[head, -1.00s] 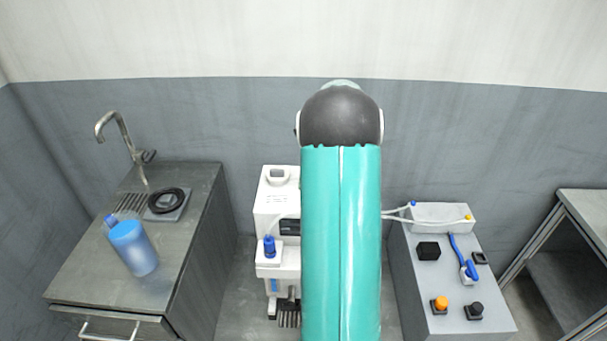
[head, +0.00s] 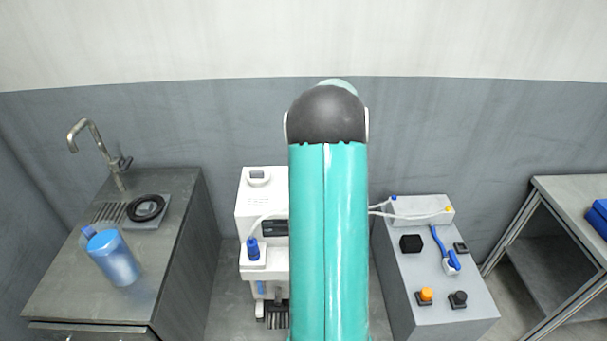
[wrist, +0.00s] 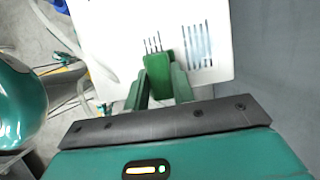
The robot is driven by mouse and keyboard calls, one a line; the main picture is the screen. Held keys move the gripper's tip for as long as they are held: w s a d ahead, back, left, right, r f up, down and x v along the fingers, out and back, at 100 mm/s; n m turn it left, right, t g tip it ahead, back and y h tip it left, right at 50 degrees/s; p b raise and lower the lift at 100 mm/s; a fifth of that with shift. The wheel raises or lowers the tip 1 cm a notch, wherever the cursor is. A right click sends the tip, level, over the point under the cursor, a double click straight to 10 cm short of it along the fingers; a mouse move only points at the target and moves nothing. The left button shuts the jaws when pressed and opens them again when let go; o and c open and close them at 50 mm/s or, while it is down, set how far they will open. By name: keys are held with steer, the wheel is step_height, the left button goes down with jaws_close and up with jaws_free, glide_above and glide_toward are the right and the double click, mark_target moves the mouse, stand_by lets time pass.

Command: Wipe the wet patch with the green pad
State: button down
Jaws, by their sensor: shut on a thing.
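In the wrist view my gripper (wrist: 160,88) is shut on the green pad (wrist: 157,68), which stands out between the two green fingers. The pad is in front of a white vented panel, and I cannot tell whether it touches it. In the head view my teal arm hides the gripper and the pad. I cannot make out a wet patch in either view.
A grey sink counter (head: 60,290) at left holds a blue bottle (head: 113,258) and a black coil (head: 146,207). A white machine (head: 262,190) stands mid-view. A grey control box (head: 440,292) is right of my arm. A shelf table (head: 570,188) holds something blue (head: 600,217) at far right.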

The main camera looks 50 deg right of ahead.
steer(key=shift+s+d+r, duration=0.1)
steer(key=shift+s+d, duration=0.45)
steer(key=shift+s, duration=0.1)
steer(key=shift+r, duration=3.05)
steer(key=shift+r, duration=1.45)
